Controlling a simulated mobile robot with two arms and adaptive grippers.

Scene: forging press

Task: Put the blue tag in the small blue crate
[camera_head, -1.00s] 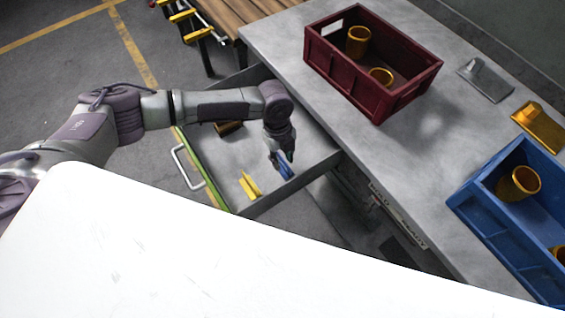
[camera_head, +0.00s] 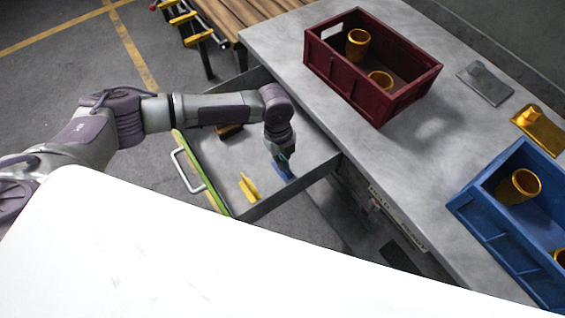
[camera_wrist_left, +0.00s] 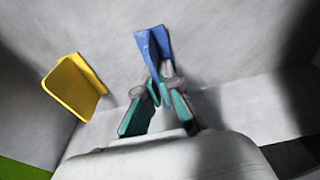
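The blue tag (camera_head: 284,172) is in the open drawer, near its right wall. It also shows in the left wrist view (camera_wrist_left: 152,45), with an upright grip reaching between my fingers. My left gripper (camera_head: 283,158) points down into the drawer over the tag. In the left wrist view its fingers (camera_wrist_left: 160,88) come together on both sides of the tag's grip and look shut on it. The tag looks to be at or just above the drawer floor. The blue crate (camera_head: 487,230) stands on the table at right, holding gold cups. My right gripper is not in view.
A yellow tag (camera_head: 249,187) lies left of the blue one in the drawer (camera_head: 215,160), also seen in the wrist view (camera_wrist_left: 75,88). A dark red crate (camera_head: 345,85) with gold cups stands on the table. Grey (camera_head: 485,84) and gold (camera_head: 538,128) tags lie behind the blue crate.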

